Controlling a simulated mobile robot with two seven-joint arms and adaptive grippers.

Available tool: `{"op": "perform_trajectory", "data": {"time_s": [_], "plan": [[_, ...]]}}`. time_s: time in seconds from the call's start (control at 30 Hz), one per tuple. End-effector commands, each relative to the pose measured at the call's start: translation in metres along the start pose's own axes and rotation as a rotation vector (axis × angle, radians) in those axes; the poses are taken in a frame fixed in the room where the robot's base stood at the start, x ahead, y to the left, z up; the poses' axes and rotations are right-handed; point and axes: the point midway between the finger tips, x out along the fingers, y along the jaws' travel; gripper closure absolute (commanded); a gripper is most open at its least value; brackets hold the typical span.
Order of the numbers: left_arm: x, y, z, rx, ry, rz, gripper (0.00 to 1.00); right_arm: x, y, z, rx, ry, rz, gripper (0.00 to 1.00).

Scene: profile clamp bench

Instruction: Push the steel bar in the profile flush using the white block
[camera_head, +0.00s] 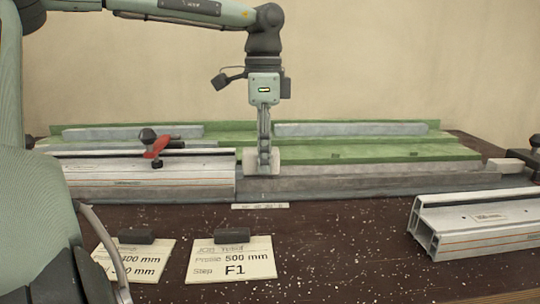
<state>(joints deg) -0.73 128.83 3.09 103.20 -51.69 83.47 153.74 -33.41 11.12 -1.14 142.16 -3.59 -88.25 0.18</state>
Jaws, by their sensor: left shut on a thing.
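A pale aluminium profile (190,178) lies at the left of the bench, its right end near the middle. A long grey bar-like strip (380,184) runs right from that end; I cannot tell whether it is the steel bar or part of the bench. My left gripper (264,168) points down just right of the profile's end, shut on the white block (275,157). The block is upright, partly hidden by the fingers, and appears close above or against the grey strip; contact is unclear. My right gripper is not in view.
Another profile (480,225) lies front right. A pale block (503,165) and a dark fixture (527,158) are at the right. Cards (233,260) with dark holders lie in front. Green fixture rails (400,150) stand behind.

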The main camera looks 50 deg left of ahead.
Motion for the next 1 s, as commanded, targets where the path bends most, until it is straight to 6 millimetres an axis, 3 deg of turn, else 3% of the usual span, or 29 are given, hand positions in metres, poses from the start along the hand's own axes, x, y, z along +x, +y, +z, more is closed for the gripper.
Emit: {"op": "perform_trajectory", "data": {"time_s": [0.33, 1.0], "plan": [[0.000, 0.000, 0.014, 0.001, 0.001, -0.001, 0.99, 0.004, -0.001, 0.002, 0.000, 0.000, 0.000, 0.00], [-0.001, 0.000, -0.007, 0.000, 0.000, -0.001, 0.99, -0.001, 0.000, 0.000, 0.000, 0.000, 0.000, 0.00]]}}
